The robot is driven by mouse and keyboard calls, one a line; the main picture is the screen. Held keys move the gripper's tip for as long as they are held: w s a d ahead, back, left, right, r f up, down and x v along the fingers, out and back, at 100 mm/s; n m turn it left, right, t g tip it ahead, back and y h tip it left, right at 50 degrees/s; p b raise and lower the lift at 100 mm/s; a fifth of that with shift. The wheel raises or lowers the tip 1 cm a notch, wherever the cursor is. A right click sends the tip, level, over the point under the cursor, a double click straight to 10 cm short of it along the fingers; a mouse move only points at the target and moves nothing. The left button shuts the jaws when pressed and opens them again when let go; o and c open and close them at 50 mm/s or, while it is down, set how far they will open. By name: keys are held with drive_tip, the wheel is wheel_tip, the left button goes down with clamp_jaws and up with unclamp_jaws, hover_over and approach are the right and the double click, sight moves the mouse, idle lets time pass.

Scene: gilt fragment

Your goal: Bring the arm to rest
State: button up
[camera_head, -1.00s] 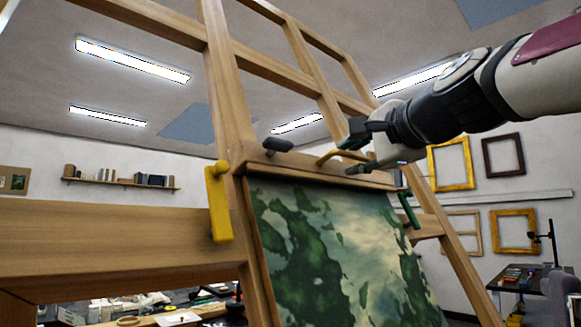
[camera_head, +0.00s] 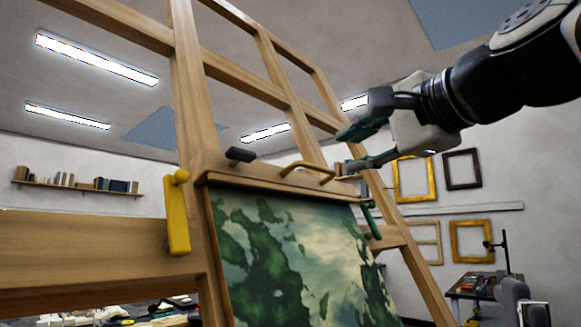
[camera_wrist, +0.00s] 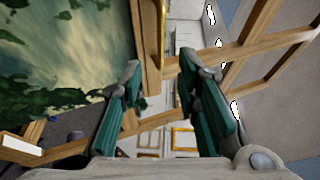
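My arm enters from the upper right in the head view. My gripper (camera_head: 352,150) is in front of the wooden easel (camera_head: 192,95), near the right part of its top clamp bar. Its two green-padded fingers are spread apart and nothing shows between them. In the wrist view my gripper (camera_wrist: 157,105) is likewise open and empty. A gilt-coloured handle (camera_head: 307,166) sits on the clamp bar, left of the fingertips and apart from them. It also shows in the wrist view (camera_wrist: 161,35). The green landscape painting (camera_head: 300,255) stands in the easel below the bar.
A yellow lever (camera_head: 178,215) is on the easel's left side, a dark knob (camera_head: 240,155) on the bar, and a green lever (camera_head: 372,220) at right. Gold frames (camera_head: 470,240) hang on the far wall. A cluttered table (camera_head: 110,315) is at lower left.

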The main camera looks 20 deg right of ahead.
drive_tip(key=s+a+f+n+g+p, duration=0.1)
drive_tip(key=s+f+n+g, duration=0.2)
drive_tip(key=f, duration=0.6)
drive_tip(key=s+a+f+n+g+h+p, duration=0.1)
drive_tip(key=s+a+f+n+g+p, duration=0.2)
drive_tip(key=f, duration=0.7)
drive_tip(key=s+f+n+g, duration=0.3)
drive_tip(key=f+n, duration=0.1)
drive_tip(key=f, duration=0.5)
drive_tip(key=s+d+f+n+g+h+p, duration=0.1)
drive_tip(key=s+d+f+n+g+h, duration=0.1)
drive_tip(key=s+f+n, duration=0.3)
drive_tip(key=s+f+g, duration=0.1)
drive_tip(key=s+f, duration=0.3)
drive_tip(key=f, duration=0.2)
drive_tip(key=shift+f+g, duration=0.2)
drive_tip(key=shift+g, duration=0.1)
drive_tip(key=shift+a, duration=0.1)
